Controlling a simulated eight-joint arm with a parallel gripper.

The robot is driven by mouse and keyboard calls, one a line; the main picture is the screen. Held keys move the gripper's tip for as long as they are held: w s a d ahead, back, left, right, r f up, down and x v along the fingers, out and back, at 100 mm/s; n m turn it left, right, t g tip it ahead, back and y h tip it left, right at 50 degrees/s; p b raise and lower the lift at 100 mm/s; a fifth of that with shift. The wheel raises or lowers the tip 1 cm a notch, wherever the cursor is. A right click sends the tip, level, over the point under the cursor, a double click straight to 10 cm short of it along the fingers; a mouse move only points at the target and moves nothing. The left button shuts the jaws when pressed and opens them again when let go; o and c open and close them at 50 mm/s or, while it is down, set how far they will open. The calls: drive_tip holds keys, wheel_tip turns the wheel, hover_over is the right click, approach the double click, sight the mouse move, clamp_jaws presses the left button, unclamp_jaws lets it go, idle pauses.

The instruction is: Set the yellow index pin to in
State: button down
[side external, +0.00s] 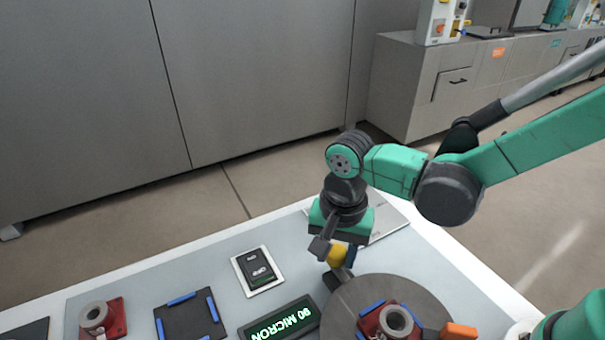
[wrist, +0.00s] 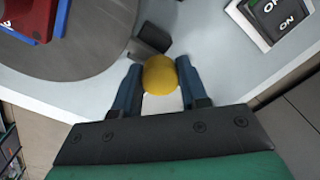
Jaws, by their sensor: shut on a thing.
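The yellow index pin knob (side external: 338,255) stands at the back edge of the round grey turntable (side external: 440,309). In the wrist view the yellow knob (wrist: 160,75) sits between the two fingers, with a dark block (wrist: 150,44) beside it at the turntable's rim. My gripper (side external: 335,250) points down over the knob and is shut on it; the fingers also show in the wrist view (wrist: 160,85). The pin's shaft is hidden, so I cannot tell how far in it is.
A red fixture (side external: 372,323) with a grey ring sits on the turntable, near an orange block (side external: 459,331). A blue-cornered dark plate (side external: 187,317) and another red part (side external: 114,318) are farther left.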

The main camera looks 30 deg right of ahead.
sight(338, 253)
drive_tip(key=shift+s, duration=0.25)
drive_tip(key=shift+c, duration=2.3)
unclamp_jaws()
drive_tip(key=shift+r, duration=2.85)
drive_tip(key=d+r+n+t, duration=0.4)
drive_tip(key=d+n+t, duration=0.3)
drive_tip(key=d, duration=0.6)
drive_tip(key=shift+s+d+n, duration=0.25)
drive_tip(key=shift+s+n, duration=0.1)
drive_tip(key=shift+n, duration=0.65)
